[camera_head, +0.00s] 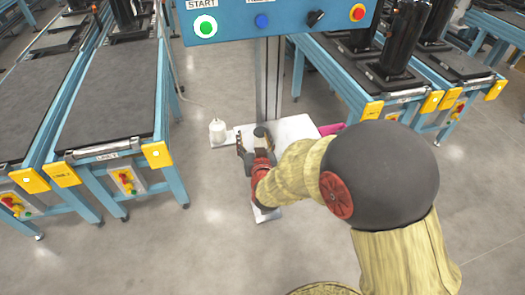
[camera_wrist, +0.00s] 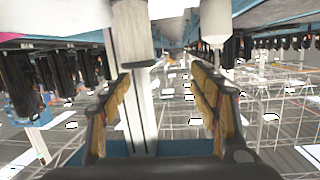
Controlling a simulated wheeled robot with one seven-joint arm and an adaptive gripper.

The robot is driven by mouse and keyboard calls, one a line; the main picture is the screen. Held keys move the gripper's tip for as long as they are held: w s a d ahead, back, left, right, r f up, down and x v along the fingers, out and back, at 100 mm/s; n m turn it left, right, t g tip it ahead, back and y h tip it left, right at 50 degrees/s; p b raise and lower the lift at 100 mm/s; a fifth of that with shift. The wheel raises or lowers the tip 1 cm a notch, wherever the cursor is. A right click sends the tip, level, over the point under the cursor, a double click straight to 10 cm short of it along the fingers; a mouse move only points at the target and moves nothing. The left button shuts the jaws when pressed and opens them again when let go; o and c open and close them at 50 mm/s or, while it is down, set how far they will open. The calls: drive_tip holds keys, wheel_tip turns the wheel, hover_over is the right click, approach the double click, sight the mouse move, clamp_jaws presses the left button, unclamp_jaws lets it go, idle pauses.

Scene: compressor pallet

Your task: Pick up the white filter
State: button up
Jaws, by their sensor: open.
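The white filter (camera_head: 217,131) is a small upright white cylinder with a narrow top. It stands on a pale surface just left of my gripper (camera_head: 254,142) in the head view. The wrist view appears upside down. There a white cylinder with a narrow tip, apparently the filter (camera_wrist: 214,24), shows at the top, beyond the right finger. My gripper (camera_wrist: 160,78) is open, with nothing held between its yellow-padded fingers. A larger pale grey cylinder (camera_wrist: 131,32) shows near the left fingertip; part of it is cut off by the frame.
A blue control panel (camera_head: 268,20) on a metal post (camera_head: 268,82) stands behind the pale platform (camera_head: 293,128). Blue-framed conveyors (camera_head: 110,95) stand to the left and right, the right ones carrying black cylinders (camera_head: 400,38). A pink item (camera_head: 331,129) lies right of the platform. Floor in front is clear.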

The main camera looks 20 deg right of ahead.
sight(261, 145)
drive_tip(key=f, duration=0.2)
drive_tip(key=s+d+f+t+h+b, duration=0.1)
drive_tip(key=f, duration=0.1)
drive_tip(key=f+t, duration=0.1)
drive_tip(key=f, duration=0.1)
drive_tip(key=shift+s+d, duration=0.15)
drive_tip(key=shift+s, duration=0.25)
drive_tip(key=shift+s+d+h, duration=0.1)
drive_tip(key=shift+h, duration=0.3)
drive_tip(key=w+b, duration=0.1)
drive_tip(key=w, duration=0.1)
drive_tip(key=w+d+b, duration=0.1)
drive_tip(key=w, duration=0.1)
drive_tip(key=w+d+b, duration=0.1)
drive_tip(key=w, duration=0.1)
drive_tip(key=shift+w+d+f, duration=0.1)
drive_tip(key=shift+w+f, duration=0.15)
drive_tip(key=shift+w, duration=0.5)
drive_tip(key=shift+r, duration=0.1)
drive_tip(key=shift+c, duration=0.3)
drive_tip(key=c, duration=1.1)
drive_tip(key=shift+c, duration=0.7)
